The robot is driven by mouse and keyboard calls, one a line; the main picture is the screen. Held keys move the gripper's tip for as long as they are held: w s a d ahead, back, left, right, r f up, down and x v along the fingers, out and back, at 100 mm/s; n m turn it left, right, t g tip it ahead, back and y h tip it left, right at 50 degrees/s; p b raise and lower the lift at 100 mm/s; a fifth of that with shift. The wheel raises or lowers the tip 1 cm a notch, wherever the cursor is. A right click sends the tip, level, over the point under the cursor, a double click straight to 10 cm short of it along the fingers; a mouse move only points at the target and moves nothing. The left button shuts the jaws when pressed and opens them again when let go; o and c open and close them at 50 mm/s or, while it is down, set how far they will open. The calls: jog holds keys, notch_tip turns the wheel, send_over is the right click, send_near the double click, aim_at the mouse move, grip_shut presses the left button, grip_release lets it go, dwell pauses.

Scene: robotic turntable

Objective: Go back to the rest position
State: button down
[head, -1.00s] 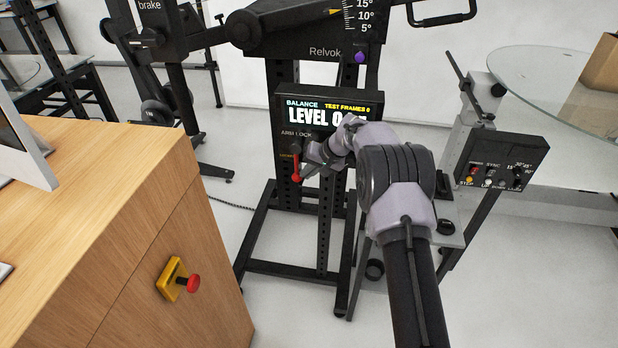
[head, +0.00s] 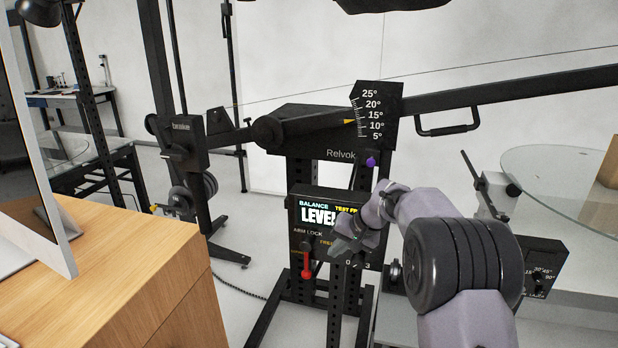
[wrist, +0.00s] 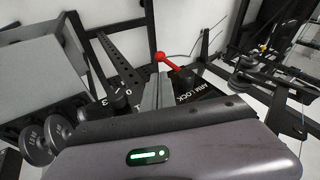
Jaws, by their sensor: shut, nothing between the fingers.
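My gripper (head: 346,248) is in front of the black control panel (head: 296,208), over the right part of its face, with its fingers shut and empty. My grey forearm reaches in from the lower right. The red arm-lock lever (head: 307,264) hangs down at the panel's left, apart from the fingers. In the wrist view my closed fingers (wrist: 160,92) point toward the panel, and the red lever (wrist: 172,64) lies just beyond them. My arm hides part of the screen (head: 318,217), where "BALANCE" and "LEVEL" show; an orange "FREE" shows below.
A long black boom (head: 510,92) with a handle crosses the upper right, beside an angle scale (head: 378,115). A wooden cabinet (head: 120,270) stands at the left. A round glass table (head: 565,180) and a small control box (head: 540,268) are at the right.

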jog(key=s+a+r+h, duration=0.1)
jog(key=s+r, duration=0.7)
jog(key=s, duration=0.4)
jog(key=s+r, duration=0.8)
jog(key=s, duration=0.4)
jog(key=s+f+m, duration=0.1)
jog(key=s+f, duration=0.1)
jog(key=s, duration=0.7)
jog(key=s+d+f+t+h, duration=0.1)
jog(key=s+f, duration=0.1)
jog(key=s, duration=0.8)
jog(key=shift+s+d+f+m+h, duration=0.15)
jog(key=shift+s+f+m+h, duration=0.15)
jog(key=shift+f+m, duration=0.1)
